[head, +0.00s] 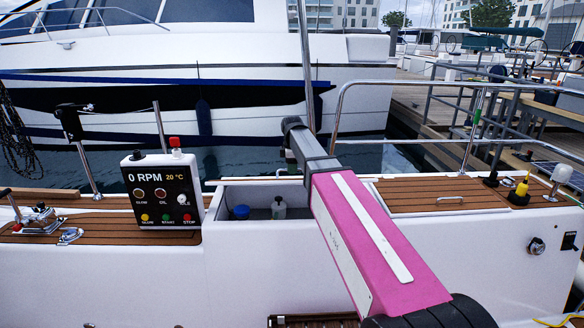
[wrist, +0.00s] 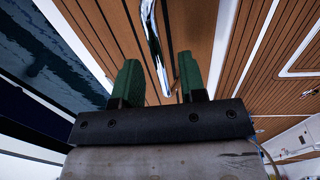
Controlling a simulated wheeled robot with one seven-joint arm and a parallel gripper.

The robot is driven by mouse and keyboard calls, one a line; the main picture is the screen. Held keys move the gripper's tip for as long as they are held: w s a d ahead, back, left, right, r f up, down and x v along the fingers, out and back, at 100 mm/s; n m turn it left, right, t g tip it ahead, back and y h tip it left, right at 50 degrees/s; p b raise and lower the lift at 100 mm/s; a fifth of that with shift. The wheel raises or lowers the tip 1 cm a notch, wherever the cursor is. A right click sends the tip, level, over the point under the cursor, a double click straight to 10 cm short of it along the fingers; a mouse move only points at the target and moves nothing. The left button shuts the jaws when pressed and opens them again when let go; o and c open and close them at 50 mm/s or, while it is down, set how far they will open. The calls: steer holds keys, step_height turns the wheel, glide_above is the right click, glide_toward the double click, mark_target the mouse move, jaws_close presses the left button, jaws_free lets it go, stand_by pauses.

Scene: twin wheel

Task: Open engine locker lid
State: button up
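A teak-planked panel (head: 415,194) with a small metal handle (head: 450,199) lies flat and closed on the right of the deck; it looks like the locker lid. My gripper (wrist: 159,75) is open, its two green fingers apart. In the wrist view a shiny metal bar (wrist: 155,45) runs between the fingers over teak planking; I cannot tell whether they touch it.
An open white compartment (head: 222,197) holds a blue cup (head: 241,212) and a bottle (head: 278,208). An engine control panel (head: 162,195) stands left of it. Metal railing (head: 340,98) rises behind. A winch lever (head: 40,218) is at far left. Yellow-topped fitting (head: 521,190) at right.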

jaws_close()
steer(key=shift+w, duration=0.15)
steer(key=w+r, duration=0.5)
steer(key=w, duration=0.6)
steer(key=w+r, duration=0.6)
steer(key=w, duration=0.5)
steer(key=shift+w, duration=0.3)
steer(key=shift+r, duration=0.1)
